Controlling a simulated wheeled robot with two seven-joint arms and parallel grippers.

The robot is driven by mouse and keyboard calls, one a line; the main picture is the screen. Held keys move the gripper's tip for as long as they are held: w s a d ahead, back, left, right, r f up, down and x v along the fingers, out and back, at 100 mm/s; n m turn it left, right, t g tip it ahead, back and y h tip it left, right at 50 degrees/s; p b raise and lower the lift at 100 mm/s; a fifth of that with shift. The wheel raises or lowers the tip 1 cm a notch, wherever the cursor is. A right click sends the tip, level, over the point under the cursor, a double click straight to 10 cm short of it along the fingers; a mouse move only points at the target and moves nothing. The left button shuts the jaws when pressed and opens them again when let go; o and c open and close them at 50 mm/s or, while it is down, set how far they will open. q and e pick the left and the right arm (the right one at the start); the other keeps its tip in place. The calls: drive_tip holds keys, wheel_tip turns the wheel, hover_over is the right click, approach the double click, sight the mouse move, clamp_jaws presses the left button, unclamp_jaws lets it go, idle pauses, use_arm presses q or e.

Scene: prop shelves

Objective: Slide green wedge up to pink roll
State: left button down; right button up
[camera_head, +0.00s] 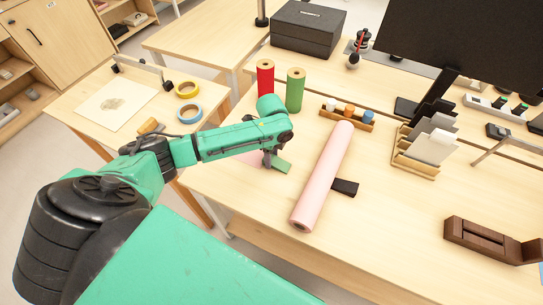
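The green wedge (283,166) lies on the wooden table, just left of the pink roll, with a gap of bare table between them. The pink roll (322,178) lies lengthwise on the table, its near end pointing down the picture. My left gripper (270,159) is low over the table at the wedge's left end and partly covers it. Its fingers are small and partly hidden by the wrist, so I cannot tell whether they are open, or shut on the wedge. My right gripper is not in view.
A black wedge (345,187) sits against the roll's right side. A red roll (265,78) and a green roll (295,90) stand upright behind my gripper. A rack of small bottles (347,117) is beyond the pink roll. The table front is clear.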

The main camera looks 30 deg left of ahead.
sight(294, 176)
use_arm(q)
drive_tip(key=c, duration=1.2)
unclamp_jaws()
clamp_jaws()
drive_tip(key=shift+d+r+p, duration=0.1)
drive_tip(key=shift+d+p, duration=0.3)
drive_tip(key=shift+d, duration=0.85)
drive_tip(key=shift+s+d+p, duration=0.15)
drive_tip(key=shift+d+p, duration=0.3)
drive_tip(key=shift+d, duration=2.2)
drive_tip(key=shift+s+p, duration=0.15)
drive_tip(key=shift+p, duration=0.4)
drive_tip(key=shift+s+d, duration=0.1)
drive_tip(key=shift+d, duration=0.35)
